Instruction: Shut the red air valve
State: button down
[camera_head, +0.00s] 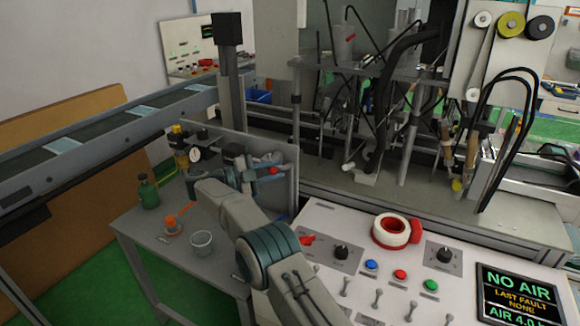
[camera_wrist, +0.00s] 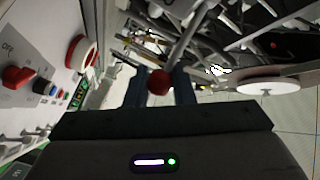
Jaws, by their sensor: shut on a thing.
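A small red knob (camera_wrist: 159,82) sits between the two dark blue fingers of my gripper (camera_wrist: 160,90) in the wrist view. My gripper is shut on it; a thin grey rod runs up and right beside it. In the head view the red part (camera_head: 273,170) shows at my gripper (camera_head: 268,167), in front of the grey upright panel on the side bench. The rest of the air valve is hidden by my arm or too small to make out.
On the grey bench (camera_head: 215,262) stand a green bottle (camera_head: 149,192), a clear cup (camera_head: 202,243) and an orange-topped item (camera_head: 171,226). A conveyor (camera_head: 100,138) runs behind.

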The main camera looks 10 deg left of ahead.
jog(key=shift+s+a+f, duration=0.1)
jog(key=shift+a, duration=0.2)
jog(key=shift+d, duration=0.15)
jog(key=c, duration=1.3)
grip_release()
jog(key=shift+d, duration=0.2)
jog(key=shift+r, duration=0.2)
jog(key=shift+w+r, duration=0.2)
jog(key=shift+r, duration=0.15)
notch_tip(320, 180, up, 3)
jog(key=shift+w+r, duration=0.1)
jog(key=d+r+b, duration=0.1)
jog(key=d+r, duration=0.2)
jog(key=d, duration=0.2)
jog(key=s+d+r+b, duration=0.1)
jog(key=d+r+b, duration=0.1)
jog(key=d, duration=0.4)
jog(key=shift+s+d+r, duration=0.2)
jog(key=shift+d+r, duration=0.1)
jog(key=shift+r, duration=0.6)
